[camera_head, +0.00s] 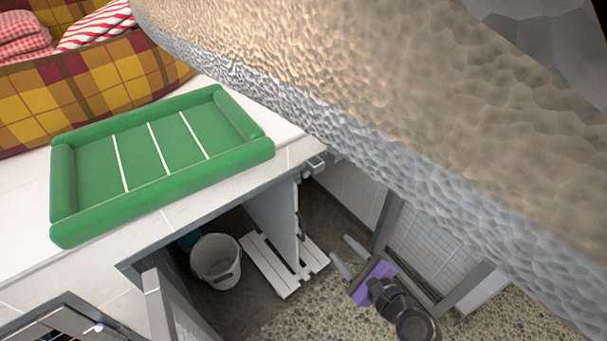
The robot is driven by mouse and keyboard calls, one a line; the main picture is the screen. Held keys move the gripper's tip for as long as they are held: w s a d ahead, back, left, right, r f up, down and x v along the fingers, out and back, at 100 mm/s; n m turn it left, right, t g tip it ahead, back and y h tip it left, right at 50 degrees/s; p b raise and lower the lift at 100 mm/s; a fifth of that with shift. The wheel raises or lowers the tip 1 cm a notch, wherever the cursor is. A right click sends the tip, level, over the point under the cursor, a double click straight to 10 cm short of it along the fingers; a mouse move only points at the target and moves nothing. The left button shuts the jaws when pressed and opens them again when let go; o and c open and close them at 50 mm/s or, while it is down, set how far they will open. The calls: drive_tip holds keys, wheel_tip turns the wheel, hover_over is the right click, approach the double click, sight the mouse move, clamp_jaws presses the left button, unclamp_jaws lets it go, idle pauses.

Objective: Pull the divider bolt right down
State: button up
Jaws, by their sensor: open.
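The grey divider panel (270,222) stands upright under the counter, above a white slatted board. A slim dark upright fitting (300,228) on its right edge looks like the divider bolt, but it is too small to tell how far down it sits. My gripper (341,249) is low and to the right of the divider, with a purple and black body. Its two grey fingers are apart and empty, pointing up-left towards the divider edge, with a visible gap between them and the fitting.
A white slatted board (268,266) and white bucket (216,262) are on the kennel floor. A metal latch (315,164) sits at the counter edge. A green padded tray (96,172) and plaid basket (98,88) with striped towels lie on the counter.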

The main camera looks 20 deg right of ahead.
sight(307, 176)
drive_tip(key=w+r+m+t+y, duration=0.1)
drive_tip(key=w+r+m, duration=0.1)
drive_tip(key=w, duration=0.3)
drive_tip(key=w+r+m+y, duration=0.1)
drive_tip(key=w+r+m, duration=0.2)
drive_tip(key=w, duration=0.1)
drive_tip(key=w+r+m+t+y+b, duration=0.1)
drive_tip(key=w+r+m, duration=0.2)
drive_tip(key=w, duration=0.2)
drive_tip(key=shift+w+a+r+t, duration=0.2)
drive_tip(key=shift+w+a+t, duration=0.1)
drive_tip(key=shift+a, duration=0.1)
drive_tip(key=shift+b+x, duration=0.55)
drive_tip(key=shift+x, duration=3.35)
clamp_jaws()
